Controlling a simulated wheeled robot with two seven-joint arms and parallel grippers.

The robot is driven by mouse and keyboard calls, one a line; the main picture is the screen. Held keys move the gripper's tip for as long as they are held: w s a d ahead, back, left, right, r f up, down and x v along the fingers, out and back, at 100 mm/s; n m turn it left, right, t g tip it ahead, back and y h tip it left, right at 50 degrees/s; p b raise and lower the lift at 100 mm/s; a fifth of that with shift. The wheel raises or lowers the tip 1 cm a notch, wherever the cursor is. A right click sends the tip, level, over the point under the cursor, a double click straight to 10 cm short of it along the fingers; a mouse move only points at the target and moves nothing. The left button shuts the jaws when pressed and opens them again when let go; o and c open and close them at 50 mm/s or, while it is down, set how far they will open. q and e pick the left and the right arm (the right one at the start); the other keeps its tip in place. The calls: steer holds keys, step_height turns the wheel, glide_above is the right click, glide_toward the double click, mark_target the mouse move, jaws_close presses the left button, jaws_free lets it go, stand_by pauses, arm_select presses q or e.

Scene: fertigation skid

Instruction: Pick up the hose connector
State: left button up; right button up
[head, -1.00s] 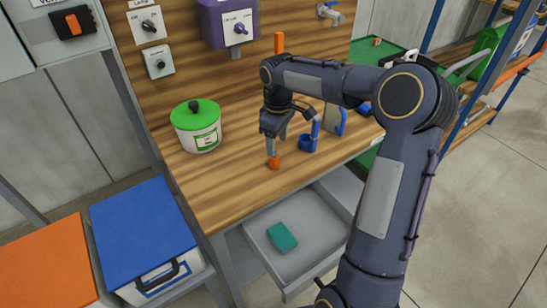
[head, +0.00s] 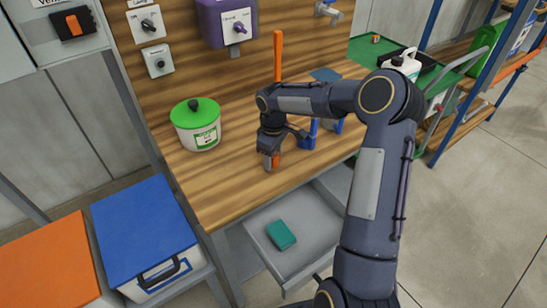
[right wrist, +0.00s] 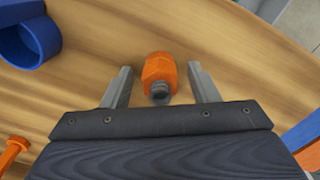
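The hose connector, an orange hex body with a grey threaded end (right wrist: 159,72), stands on the wooden bench top between the fingers of my right gripper (right wrist: 161,78) in the right wrist view. Gaps show between it and both fingers, so the gripper is open around it and not touching. In the head view my right gripper (head: 270,160) is low over the front of the bench, with the connector (head: 276,158) partly hidden behind a finger. My left gripper is not in view.
A blue holder (head: 302,141) is just right of the gripper; a white pot with green lid (head: 197,125) stands left. An orange-handled tool (head: 278,55) is behind. An open drawer with a teal block (head: 281,235) lies below the front edge.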

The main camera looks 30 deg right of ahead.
steer(key=c, duration=1)
steer(key=shift+o, duration=0.2)
